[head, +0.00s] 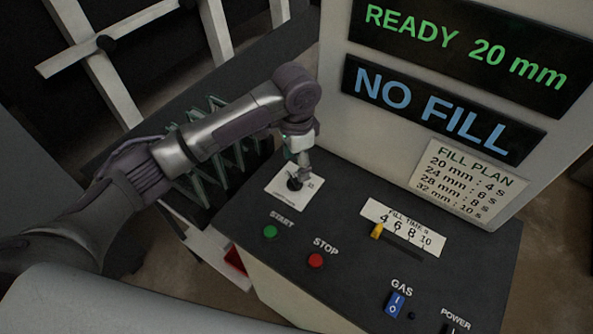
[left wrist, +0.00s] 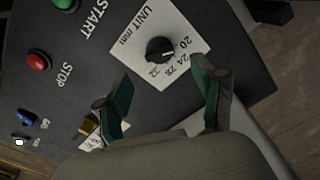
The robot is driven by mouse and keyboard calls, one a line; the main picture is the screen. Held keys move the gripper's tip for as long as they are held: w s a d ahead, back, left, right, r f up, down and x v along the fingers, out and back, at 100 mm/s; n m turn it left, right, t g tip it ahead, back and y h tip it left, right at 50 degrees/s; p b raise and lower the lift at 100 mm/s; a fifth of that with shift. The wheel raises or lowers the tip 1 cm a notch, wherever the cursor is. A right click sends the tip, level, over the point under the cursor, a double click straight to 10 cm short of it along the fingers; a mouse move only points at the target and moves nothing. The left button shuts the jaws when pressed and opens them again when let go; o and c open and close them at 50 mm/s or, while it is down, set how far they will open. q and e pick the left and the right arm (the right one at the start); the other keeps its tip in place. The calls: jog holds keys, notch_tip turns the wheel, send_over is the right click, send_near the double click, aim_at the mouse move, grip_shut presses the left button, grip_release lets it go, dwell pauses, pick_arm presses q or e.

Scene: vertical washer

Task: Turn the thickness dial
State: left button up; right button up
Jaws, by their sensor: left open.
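The thickness dial is a black round knob (left wrist: 159,49) on a white plate (left wrist: 184,32) marked 20, 24, 28, 32 and "UNIT (mm)". In the head view the dial (head: 294,184) sits at the panel's back left corner, partly hidden by my left gripper (head: 302,168). In the left wrist view my left gripper (left wrist: 163,80) has its two green-padded fingers apart, with the knob beyond the gap between them. The fingers do not appear to touch the knob. The upper display (head: 472,48) reads "READY 20 mm". My right gripper is not in view.
The dark panel also holds a green START button (head: 270,232), a red STOP button (head: 316,260), a yellow fill-time slider (head: 377,230) and a blue GAS switch (head: 395,304). A second display (head: 430,108) reads "NO FILL". A rack (head: 205,185) stands left of the panel.

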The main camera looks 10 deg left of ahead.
aim_at(296, 178)
pick_arm(q)
notch_tip(296, 178, down, 4)
jog(key=shift+f+p, duration=0.15)
jog(key=shift+p, duration=0.2)
jog(key=shift+f, duration=0.65)
jog(key=shift+c, duration=0.8)
jog(key=c, duration=1)
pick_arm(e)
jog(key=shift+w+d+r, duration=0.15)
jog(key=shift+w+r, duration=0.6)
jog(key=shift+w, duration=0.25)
